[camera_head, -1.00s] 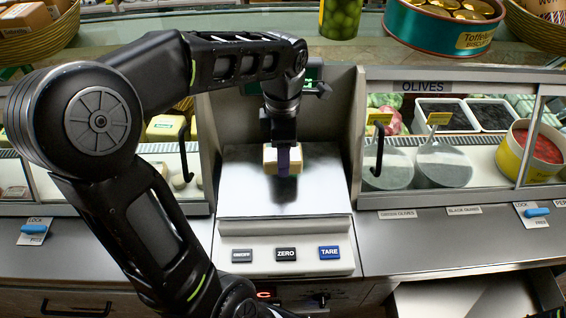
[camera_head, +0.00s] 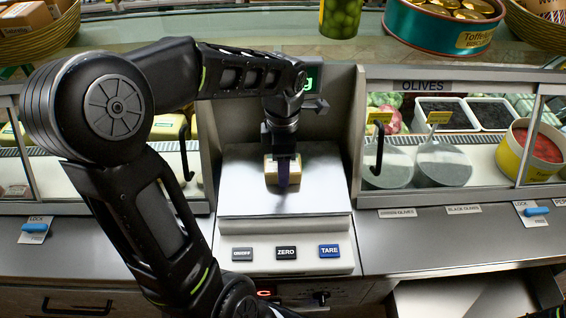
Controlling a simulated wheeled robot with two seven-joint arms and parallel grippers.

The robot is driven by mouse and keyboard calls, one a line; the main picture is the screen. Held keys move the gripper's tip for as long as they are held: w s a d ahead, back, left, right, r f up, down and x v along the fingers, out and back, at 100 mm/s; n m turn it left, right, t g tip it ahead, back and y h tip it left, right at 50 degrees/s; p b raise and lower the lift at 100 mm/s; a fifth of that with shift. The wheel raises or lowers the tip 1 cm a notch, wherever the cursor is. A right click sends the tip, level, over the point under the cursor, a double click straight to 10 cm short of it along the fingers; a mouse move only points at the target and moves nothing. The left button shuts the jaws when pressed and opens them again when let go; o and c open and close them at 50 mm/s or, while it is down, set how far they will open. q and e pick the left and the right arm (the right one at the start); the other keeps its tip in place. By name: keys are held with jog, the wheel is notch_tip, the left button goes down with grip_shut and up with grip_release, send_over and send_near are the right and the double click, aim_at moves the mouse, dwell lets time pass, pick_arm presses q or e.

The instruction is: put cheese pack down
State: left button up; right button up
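The cheese pack (camera_head: 270,173) is a small pale yellow block over the steel plate of the weighing scale (camera_head: 245,200), near the middle of the view. My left gripper (camera_head: 283,175) points down and is shut on it. My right gripper is not in view.
The scale's front carries several buttons, including TARE (camera_head: 330,251). Partitions and glass display cases flank the scale. Olive tubs (camera_head: 446,114) are at the right. A large teal tin (camera_head: 440,32) stands on the shelf above. The scale plate around the pack is clear.

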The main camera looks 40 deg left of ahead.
pick_arm(q)
jog(key=o, duration=1.6)
jog(key=shift+o, duration=0.2)
jog(key=shift+r, duration=0.1)
notch_tip(320, 180, up, 12)
